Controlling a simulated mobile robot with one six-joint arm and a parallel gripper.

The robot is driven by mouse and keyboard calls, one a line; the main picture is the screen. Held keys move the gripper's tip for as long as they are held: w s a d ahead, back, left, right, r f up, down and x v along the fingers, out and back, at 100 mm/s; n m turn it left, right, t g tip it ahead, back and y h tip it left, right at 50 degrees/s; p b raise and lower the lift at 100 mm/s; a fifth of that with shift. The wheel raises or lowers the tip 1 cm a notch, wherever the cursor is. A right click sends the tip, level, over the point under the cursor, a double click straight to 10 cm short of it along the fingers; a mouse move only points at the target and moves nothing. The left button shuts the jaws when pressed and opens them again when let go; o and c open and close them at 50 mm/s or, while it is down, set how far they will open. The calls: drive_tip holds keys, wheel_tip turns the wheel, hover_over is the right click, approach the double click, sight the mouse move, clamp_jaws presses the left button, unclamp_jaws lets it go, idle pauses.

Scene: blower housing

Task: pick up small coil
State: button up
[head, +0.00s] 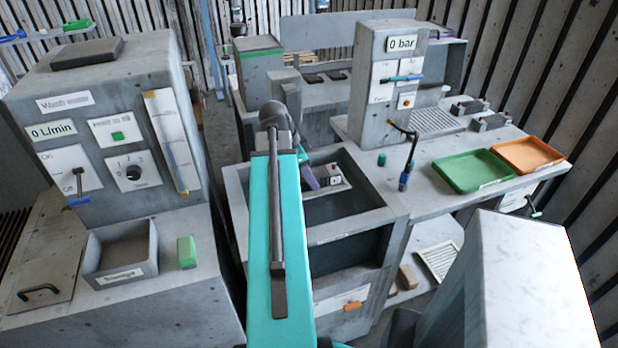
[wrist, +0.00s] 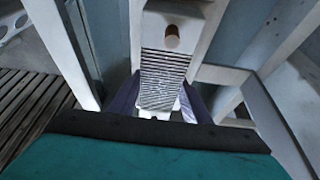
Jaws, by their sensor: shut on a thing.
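In the wrist view, the small coil (wrist: 163,75) is a pale block with dark ribbed fins and a round brown stub near its top. The purple fingers of my gripper (wrist: 160,104) are on either side of its lower end, shut on it. In the head view, my gripper (head: 312,178) is over the open grey basin, beside a pale labelled piece (head: 332,182). I cannot tell for sure that this piece is the coil. My arm hides part of the gripper and basin.
The grey basin's walls (head: 235,190) surround the gripper closely. To the right, a bench carries a green tray (head: 470,170), an orange tray (head: 527,154) and a blue-handled tool (head: 407,165). A grey control box (head: 105,130) stands left.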

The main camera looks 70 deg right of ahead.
drive_tip(key=shift+r+b, duration=0.6)
drive_tip(key=shift+r, duration=0.85)
drive_tip(key=shift+s+r, duration=0.2)
drive_tip(key=s+a+r+b, duration=0.1)
drive_tip(key=s+a+b, duration=0.3)
drive_tip(key=s+b, duration=0.4)
drive_tip(key=shift+s+r, duration=0.2)
drive_tip(key=shift+s, duration=3.3)
drive_tip(key=shift+a+r, duration=0.1)
drive_tip(key=shift+r, duration=0.05)
